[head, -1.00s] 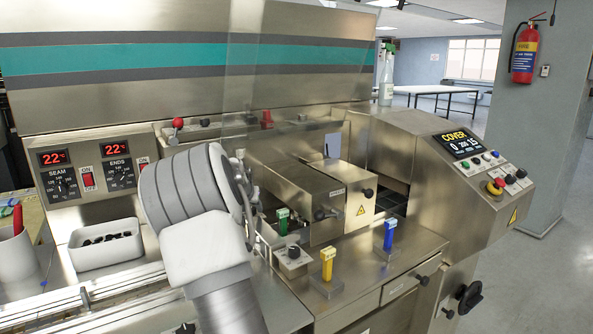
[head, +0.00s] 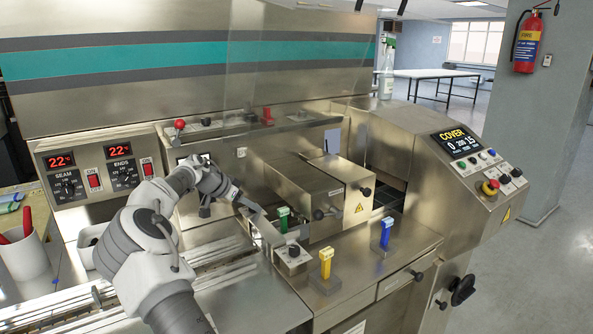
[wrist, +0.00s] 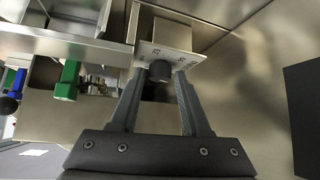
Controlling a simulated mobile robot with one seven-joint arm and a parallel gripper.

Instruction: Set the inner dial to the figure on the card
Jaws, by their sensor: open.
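In the wrist view a black dial knob (wrist: 160,71) stands on a pale plate (wrist: 185,56) with small markings, too small to read. My gripper (wrist: 160,78) is open, its fingers apart on either side of the knob in the picture; I cannot tell whether they touch it. In the head view my gripper (head: 232,207) is above the steel deck, left of the green-handled lever (head: 283,218). A black knob (head: 293,251) sits on a small block nearby; I cannot tell whether it is the same dial. No readable card figure shows.
The green lever also shows left of the dial in the wrist view (wrist: 67,80). A yellow lever (head: 326,263) and a blue lever (head: 387,232) stand to the right. A clear guard (head: 290,90) hangs above.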

